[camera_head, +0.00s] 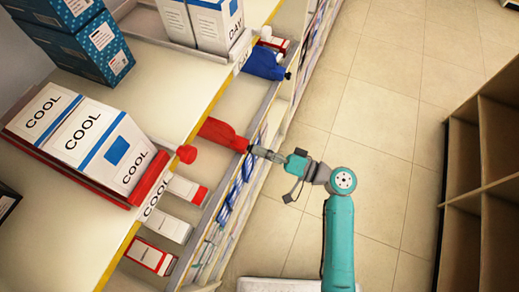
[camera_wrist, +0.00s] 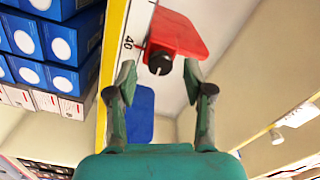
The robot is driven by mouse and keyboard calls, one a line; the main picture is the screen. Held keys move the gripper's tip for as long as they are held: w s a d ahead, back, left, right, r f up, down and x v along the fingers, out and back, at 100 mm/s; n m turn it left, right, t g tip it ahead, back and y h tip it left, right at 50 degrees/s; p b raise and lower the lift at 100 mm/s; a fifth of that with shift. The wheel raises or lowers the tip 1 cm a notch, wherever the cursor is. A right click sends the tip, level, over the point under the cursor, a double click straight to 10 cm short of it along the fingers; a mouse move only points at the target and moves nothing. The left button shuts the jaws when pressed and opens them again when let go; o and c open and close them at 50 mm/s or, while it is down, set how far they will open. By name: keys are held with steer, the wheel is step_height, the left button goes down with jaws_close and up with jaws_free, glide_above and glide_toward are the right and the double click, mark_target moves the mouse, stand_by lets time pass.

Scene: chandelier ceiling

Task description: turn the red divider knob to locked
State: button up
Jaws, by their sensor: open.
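The red divider (camera_head: 222,133) juts out from the shelf front in the head view. In the wrist view the red divider (camera_wrist: 183,36) is a flat red plate at the top centre. Its dark round knob (camera_wrist: 160,63) has a pale line mark across its face; in the head view the knob is hard to make out by my gripper. My gripper (camera_head: 258,151) points at the divider's outer end. In the wrist view my gripper (camera_wrist: 160,76) is open, with one fingertip on each side of the knob in the picture and gaps between. I cannot tell whether a finger touches the plate.
A blue divider (camera_head: 264,64) stands farther along the shelf; a blue panel (camera_wrist: 140,112) shows left of centre in the wrist view. COOL boxes (camera_head: 95,150) sit in a red tray at left. Tiled floor (camera_head: 350,110) is clear; an empty brown shelf (camera_head: 485,160) stands right.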

steer(key=v, duration=1.1)
stand_by(0.4)
steer(key=s+f+m+t+h, duration=0.2)
steer(key=s+f+m+h, duration=0.15)
steer(key=f, duration=0.25)
steer(key=s+f+m+t+h, duration=0.1)
steer(key=s+f+m+h, duration=0.1)
steer(key=s+f+h, duration=0.25)
steer(key=s+d+f+t+h, duration=0.1)
steer(key=s+d+f+h, duration=0.3)
steer(key=s, duration=0.4)
steer(key=s+d+r+n+t+h, duration=0.2)
steer(key=s+r, duration=0.4)
steer(key=r, duration=0.3)
steer(key=s+d+r+n+t+h, duration=0.2)
steer(key=s+r, duration=0.4)
steer(key=r, duration=0.3)
steer(key=shift+d+n+t+h, duration=0.3)
steer(key=shift+d+n+h, duration=0.2)
steer(key=shift+d, duration=0.2)
steer(key=shift+r, duration=0.15)
